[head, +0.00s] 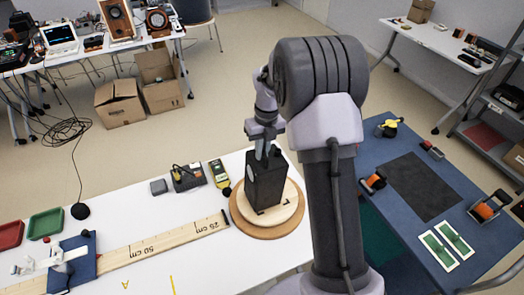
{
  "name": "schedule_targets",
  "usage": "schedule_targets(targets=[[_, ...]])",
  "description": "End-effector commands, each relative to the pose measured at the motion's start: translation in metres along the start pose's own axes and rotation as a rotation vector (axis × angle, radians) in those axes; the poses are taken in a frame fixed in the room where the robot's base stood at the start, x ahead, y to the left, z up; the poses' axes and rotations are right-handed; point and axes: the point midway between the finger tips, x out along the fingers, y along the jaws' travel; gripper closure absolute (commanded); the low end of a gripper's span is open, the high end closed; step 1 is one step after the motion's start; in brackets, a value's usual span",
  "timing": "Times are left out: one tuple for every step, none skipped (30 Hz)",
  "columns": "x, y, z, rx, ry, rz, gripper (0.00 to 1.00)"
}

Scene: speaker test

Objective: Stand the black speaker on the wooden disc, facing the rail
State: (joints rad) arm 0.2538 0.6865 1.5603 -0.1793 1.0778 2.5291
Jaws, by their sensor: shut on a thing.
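The black speaker (265,185) is an upright dark box in the head view. Its base appears to be on or just above the wooden disc (240,208), a pale round top on a wider brown round base. I cannot tell whether it touches. My gripper (264,152) points down and is shut on the top of the speaker. The rail (150,250), a long pale wooden strip with centimetre marks, runs left from near the disc. I cannot clearly tell which way the speaker's front faces.
Small devices, including a yellow-edged meter (220,173) and a dark box with leads (188,178), stand behind the rail, left of the disc. A blue-and-white carriage (68,260) sits at the rail's left. A blue table (385,235) with tools lies right of my arm.

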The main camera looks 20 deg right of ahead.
Motion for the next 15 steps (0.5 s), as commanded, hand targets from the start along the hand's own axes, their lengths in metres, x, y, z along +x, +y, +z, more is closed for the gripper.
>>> schedule_targets(targets=[[-0.001, -0.0001, 0.0006, 0.0, -0.002, -0.001, 1.0], [-0.001, -0.0001, 0.0006, 0.0, -0.002, -0.001, 1.0], [-0.001, -0.0001, 0.0006, 0.0, -0.002, -0.001, 1.0], [-0.0011, -0.0001, 0.0006, 0.0, -0.002, -0.001, 1.0], [-0.0011, -0.0003, 0.0006, 0.0, -0.002, -0.001, 1.0], [-0.0011, -0.0006, 0.0006, 0.0, -0.002, -0.001, 1.0], [-0.0012, -0.0009, 0.0006, 0.0, -0.002, -0.001, 1.0], [-0.0012, -0.0014, 0.0006, 0.0, -0.002, -0.001, 1.0], [-0.0013, -0.0021, 0.0006, 0.0, -0.002, -0.001, 1.0], [-0.0013, -0.0027, 0.0006, 0.0, -0.002, -0.001, 1.0], [-0.0014, -0.0034, 0.0006, 0.0, -0.002, -0.001, 1.0], [-0.0015, -0.0044, 0.0006, 0.001, -0.002, -0.001, 1.0], [-0.0015, -0.005, 0.0006, 0.0, -0.002, -0.001, 1.0], [-0.0016, -0.0058, 0.0007, 0.0, -0.002, -0.001, 1.0], [-0.0016, -0.0067, 0.0006, 0.0, -0.002, -0.001, 1.0]])
